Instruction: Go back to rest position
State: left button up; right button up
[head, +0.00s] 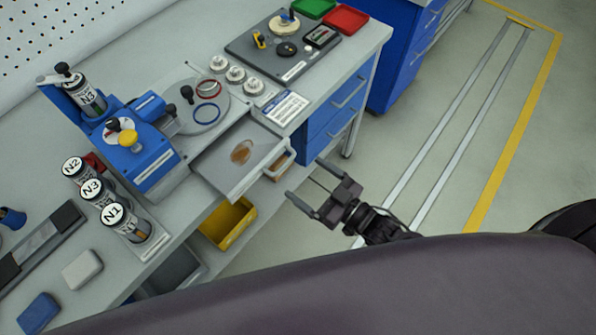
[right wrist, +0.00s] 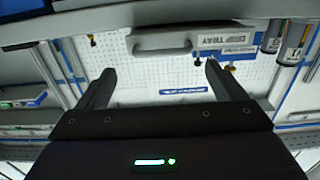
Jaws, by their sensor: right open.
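My right gripper (head: 305,180) is open and empty, to the right of and below the pulled-out drip tray (head: 215,165) in the head view. The tray has a pale handle (head: 281,164) and a brown patch on its floor. In the right wrist view my open fingers (right wrist: 160,68) point toward the handle (right wrist: 160,42), with a gap between. A label reading DRIP TRAY (right wrist: 222,40) shows beside the handle. My left gripper is not in view.
A blue machine (head: 135,150) stands on the workbench above the tray, with canisters N1, N2 and N3 around it. A yellow bin (head: 228,222) sits below. Blue drawers (head: 335,105) are to the right of the tray. Open floor (head: 450,170) lies right of the bench.

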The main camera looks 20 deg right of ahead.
jog(key=shift+v, duration=1.2)
jog(key=s+d+f+m+g+h, duration=0.2)
jog(key=d+f+h, duration=0.3)
jog(key=f, duration=0.8)
jog(key=s+d+f+m+g+h, duration=0.1)
jog(key=s+d+f+g+h, duration=0.15)
jog(key=d+f, duration=0.75)
jog(key=s+a+f+m+g+h, duration=0.1)
jog(key=s+f+g, duration=0.3)
jog(key=s+f, duration=0.6)
jog(key=s+a+f+g+h, duration=0.2)
jog(key=s+a+f+g, duration=0.2)
jog(key=s+f, duration=0.6)
jog(key=shift+s+a+m+g, duration=0.2)
jog(key=shift+s+m+g, duration=0.3)
jog(key=shift+s, duration=0.35)
